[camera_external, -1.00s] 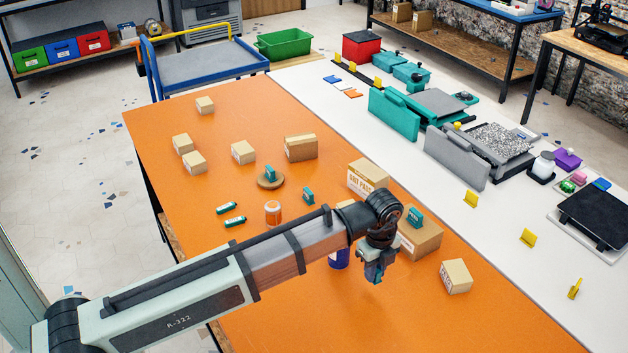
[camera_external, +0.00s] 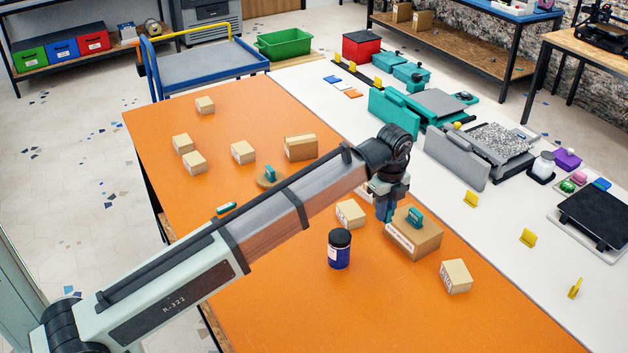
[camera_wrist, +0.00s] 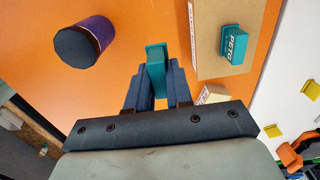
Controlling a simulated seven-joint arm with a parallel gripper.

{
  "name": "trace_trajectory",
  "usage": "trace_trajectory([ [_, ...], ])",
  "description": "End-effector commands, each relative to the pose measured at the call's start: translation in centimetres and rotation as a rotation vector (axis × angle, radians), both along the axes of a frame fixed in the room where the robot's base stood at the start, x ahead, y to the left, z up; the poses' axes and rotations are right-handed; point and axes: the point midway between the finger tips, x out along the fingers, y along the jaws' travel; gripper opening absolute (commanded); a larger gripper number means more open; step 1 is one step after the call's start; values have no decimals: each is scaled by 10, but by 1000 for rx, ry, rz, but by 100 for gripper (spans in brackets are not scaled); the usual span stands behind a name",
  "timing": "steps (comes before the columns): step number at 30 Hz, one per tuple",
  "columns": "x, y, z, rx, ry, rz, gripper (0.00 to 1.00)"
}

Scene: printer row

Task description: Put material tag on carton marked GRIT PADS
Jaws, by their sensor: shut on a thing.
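My gripper (camera_external: 384,212) is shut on a teal material tag, seen between the fingers in the wrist view (camera_wrist: 155,68). It is held above the orange table, just left of a large brown carton (camera_external: 415,242). That carton bears another teal tag (camera_external: 414,217), which reads PETG in the wrist view (camera_wrist: 235,45). The carton marked GRIT PADS is now largely hidden behind my arm in the external view; its lettering cannot be read. A further teal tag (camera_external: 270,174) stands on a round wooden disc.
A dark blue jar (camera_external: 339,250) stands left of the gripper, a small carton (camera_external: 351,213) behind it. Another small carton (camera_external: 455,276) is at the right. Several cartons stand at the back left. The front of the orange table (camera_external: 300,310) is clear.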

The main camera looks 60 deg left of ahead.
Motion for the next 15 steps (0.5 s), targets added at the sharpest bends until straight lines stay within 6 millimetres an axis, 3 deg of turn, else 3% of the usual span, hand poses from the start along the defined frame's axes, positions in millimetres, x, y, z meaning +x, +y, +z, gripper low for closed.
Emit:
trace_trajectory([
  [1, 22, 20, 7, 0, 0, 4, 0],
  [6, 63, 81, 24, 0, 1, 6, 0],
  [15, 112, 180, 51, -1, 1, 6, 0],
])
